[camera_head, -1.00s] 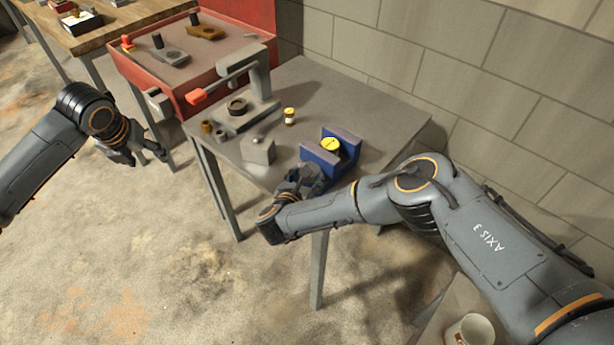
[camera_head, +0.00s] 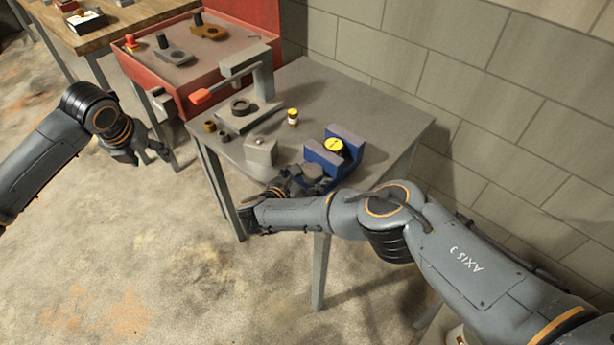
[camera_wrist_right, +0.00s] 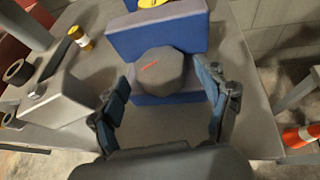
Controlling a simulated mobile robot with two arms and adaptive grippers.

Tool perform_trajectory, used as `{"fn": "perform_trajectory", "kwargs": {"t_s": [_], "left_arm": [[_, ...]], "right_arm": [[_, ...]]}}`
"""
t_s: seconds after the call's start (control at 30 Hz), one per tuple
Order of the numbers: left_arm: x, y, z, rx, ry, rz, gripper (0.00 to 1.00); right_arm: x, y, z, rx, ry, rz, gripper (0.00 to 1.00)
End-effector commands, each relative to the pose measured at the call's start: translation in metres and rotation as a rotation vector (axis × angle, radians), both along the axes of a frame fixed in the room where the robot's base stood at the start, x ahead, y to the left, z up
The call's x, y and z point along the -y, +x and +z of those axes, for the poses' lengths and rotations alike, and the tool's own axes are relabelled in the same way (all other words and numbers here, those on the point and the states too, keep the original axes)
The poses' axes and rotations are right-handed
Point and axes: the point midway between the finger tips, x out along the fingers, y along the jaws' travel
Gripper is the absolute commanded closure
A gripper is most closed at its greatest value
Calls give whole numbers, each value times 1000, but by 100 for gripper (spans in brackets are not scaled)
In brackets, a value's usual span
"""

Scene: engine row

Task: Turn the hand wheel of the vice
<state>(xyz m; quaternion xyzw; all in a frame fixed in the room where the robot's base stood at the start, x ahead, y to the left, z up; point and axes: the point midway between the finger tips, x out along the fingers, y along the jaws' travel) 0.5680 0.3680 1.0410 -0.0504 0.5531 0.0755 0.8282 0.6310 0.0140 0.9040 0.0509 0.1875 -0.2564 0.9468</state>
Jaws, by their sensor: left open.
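The blue vice (camera_head: 333,153) stands at the front edge of the grey table, with a yellow round piece (camera_head: 334,145) between its jaws. Its grey hand wheel (camera_wrist_right: 160,72), with a small red mark, faces me in the right wrist view. My right gripper (camera_wrist_right: 168,92) is open, its fingers on either side of the wheel and apart from it. In the head view the right gripper (camera_head: 292,184) is partly hidden by its own wrist. My left gripper (camera_head: 150,156) is open and empty, out over the floor left of the table.
A grey block (camera_head: 261,152) stands left of the vice. The block wall (camera_head: 500,90) is behind. An orange cone (camera_wrist_right: 298,137) shows at right.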

Motion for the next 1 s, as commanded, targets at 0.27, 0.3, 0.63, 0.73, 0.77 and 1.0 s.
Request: {"fn": "perform_trajectory", "kwargs": {"t_s": [0.27,0.3,0.63,0.73,0.77,1.0], "left_arm": [[0,0,0,0,0,0,41],[0,0,0,0,0,0,41],[0,0,0,0,0,0,41],[0,0,0,0,0,0,41],[0,0,0,0,0,0,41],[0,0,0,0,0,0,41]], "right_arm": [[-1,-2,-1,-2,0,0,24],[-2,-3,0,-2,0,0,24],[-29,-47,21,-3,3,4,24],[-39,-64,29,-3,3,4,24],[-42,-69,32,-3,3,4,24],[-55,-92,43,-2,1,1,24]]}}
